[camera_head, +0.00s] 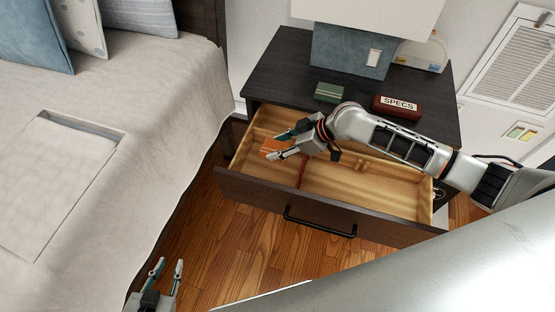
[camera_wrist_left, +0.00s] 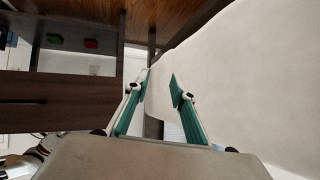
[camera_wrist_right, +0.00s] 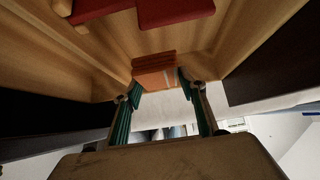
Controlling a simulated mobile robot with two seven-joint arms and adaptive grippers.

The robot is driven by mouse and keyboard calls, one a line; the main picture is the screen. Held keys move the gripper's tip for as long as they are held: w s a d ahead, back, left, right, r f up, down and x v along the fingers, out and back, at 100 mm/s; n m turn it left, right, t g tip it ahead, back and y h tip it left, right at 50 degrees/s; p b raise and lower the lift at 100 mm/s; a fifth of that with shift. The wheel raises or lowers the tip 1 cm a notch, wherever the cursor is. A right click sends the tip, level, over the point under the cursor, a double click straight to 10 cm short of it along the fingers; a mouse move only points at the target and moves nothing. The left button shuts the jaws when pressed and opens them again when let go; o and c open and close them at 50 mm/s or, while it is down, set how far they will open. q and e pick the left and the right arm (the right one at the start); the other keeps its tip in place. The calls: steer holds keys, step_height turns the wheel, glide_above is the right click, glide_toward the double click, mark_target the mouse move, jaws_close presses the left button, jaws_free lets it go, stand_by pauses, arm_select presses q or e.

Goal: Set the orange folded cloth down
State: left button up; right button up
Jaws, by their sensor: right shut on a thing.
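The orange folded cloth (camera_head: 270,145) is at the left end of the open drawer (camera_head: 350,188) in the head view. My right gripper (camera_head: 279,146) reaches into the drawer from the right and is shut on the cloth. In the right wrist view the cloth (camera_wrist_right: 154,72) sits between the fingertips (camera_wrist_right: 160,84), above or at the drawer's wooden floor; I cannot tell whether it touches. My left gripper (camera_head: 170,268) is open and empty beside the bed, low in the head view; its open fingers also show in the left wrist view (camera_wrist_left: 162,80).
The dark nightstand (camera_head: 283,75) carries a blue lamp base (camera_head: 345,50), a small green box (camera_head: 328,92) and a red SPECS case (camera_head: 397,107). Red items (camera_wrist_right: 175,10) lie in the drawer. The bed (camera_head: 150,110) stands left. The drawer's right part looks largely clear.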

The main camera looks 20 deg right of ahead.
step_height(320, 180, down, 3)
steer(key=shift+f+b, duration=0.3)
steer(key=shift+b, duration=0.05)
step_height(320, 180, down, 4)
steer(key=shift+r+b, duration=0.2)
steer(key=shift+b, duration=0.35)
steer(key=shift+f, duration=0.3)
steer(key=shift+r, duration=0.15)
steer(key=o, duration=0.9)
arm_select(q)
steer(key=shift+w+d, duration=0.2)
steer(key=shift+d, duration=0.2)
arm_select(e)
steer(key=shift+o, duration=0.2)
